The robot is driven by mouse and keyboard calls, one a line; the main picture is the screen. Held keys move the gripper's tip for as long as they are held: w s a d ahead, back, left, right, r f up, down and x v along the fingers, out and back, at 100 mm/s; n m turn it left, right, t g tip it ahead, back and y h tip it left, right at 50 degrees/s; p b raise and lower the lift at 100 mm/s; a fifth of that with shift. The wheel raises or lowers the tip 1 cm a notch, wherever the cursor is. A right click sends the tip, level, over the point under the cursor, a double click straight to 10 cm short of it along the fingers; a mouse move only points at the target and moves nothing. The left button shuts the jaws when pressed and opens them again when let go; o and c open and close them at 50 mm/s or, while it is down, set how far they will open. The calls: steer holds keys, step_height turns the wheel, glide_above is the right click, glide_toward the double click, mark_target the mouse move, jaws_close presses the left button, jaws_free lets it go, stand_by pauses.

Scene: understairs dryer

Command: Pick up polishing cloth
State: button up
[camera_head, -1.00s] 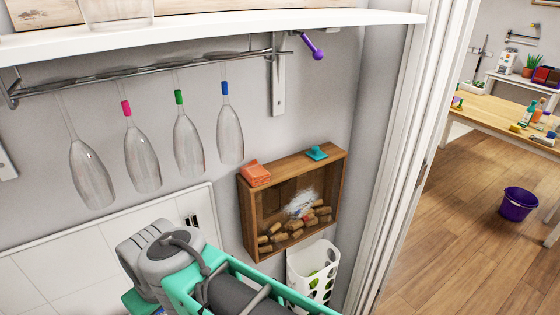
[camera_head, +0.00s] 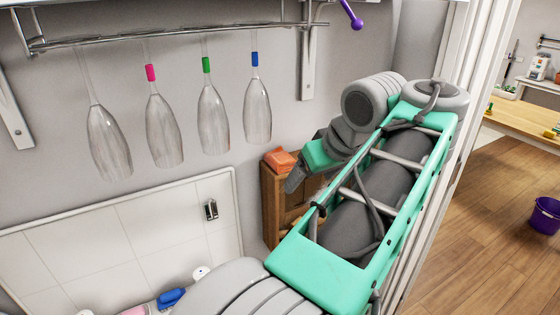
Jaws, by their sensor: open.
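A folded orange cloth (camera_head: 280,158), which looks like the polishing cloth, lies on the top left end of a wooden wall box (camera_head: 271,205). My gripper (camera_head: 293,182) is a dark grey shape just right of the cloth in the picture, in front of the box. It is open with nothing seen in it. Its fingertips are small and partly unclear, and I cannot tell whether they touch the cloth. My arm hides most of the box, including its contents and the right part of its top.
Several stemmed glasses (camera_head: 213,118) hang from a metal rail (camera_head: 150,38) at the upper left. A shelf bracket (camera_head: 308,60) is above the box. A white door frame (camera_head: 470,70) stands close on the right. A blue object (camera_head: 171,297) lies low at the left.

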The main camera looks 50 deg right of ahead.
mark_target(283, 156)
steer(key=w, duration=0.2)
steer(key=w+d, duration=0.1)
steer(key=w, duration=0.1)
steer(key=w+d, duration=0.1)
steer(key=w, duration=0.3)
steer(key=w+d, duration=0.1)
steer(key=w, duration=0.1)
steer(key=w+f, duration=0.1)
steer(key=w, duration=0.1)
steer(key=shift+d+f+b, duration=0.1)
steer(key=shift+d+b, duration=0.15)
steer(key=shift+b, duration=0.05)
steer(key=shift+s, duration=0.1)
steer(key=shift+c, duration=0.4)
steer(key=c, duration=1.4)
